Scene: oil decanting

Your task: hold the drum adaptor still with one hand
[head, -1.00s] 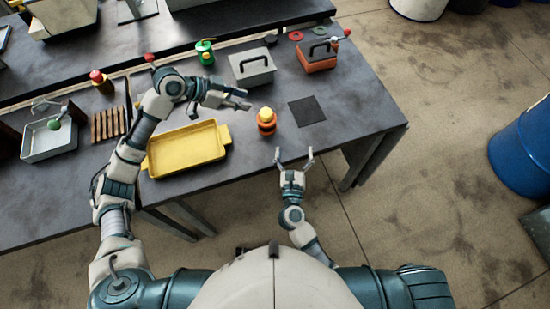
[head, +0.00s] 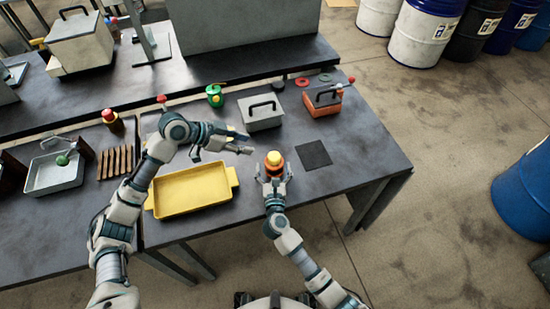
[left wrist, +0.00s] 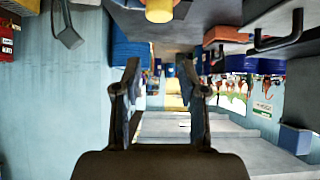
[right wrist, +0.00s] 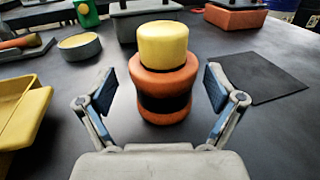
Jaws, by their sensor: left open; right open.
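The drum adaptor, an orange and black body with a yellow top (head: 274,160), stands upright on the dark table near its front edge. In the right wrist view the adaptor (right wrist: 164,75) stands between the spread fingers. My right gripper (head: 273,178) is open around its near side, and gaps show between the finger pads and the body. My left gripper (head: 246,142) is open and empty, above the table to the left of and behind the adaptor. In the left wrist view its fingers (left wrist: 160,90) are apart with nothing between them; a yellow cap (left wrist: 159,10) shows at the top edge.
A yellow tray (head: 192,190) lies left of the adaptor. A grey box (head: 262,112) and an orange box (head: 322,101) with handles stand behind. A black square mat (head: 314,154) lies to the right. A green can (head: 214,96) stands at the back.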

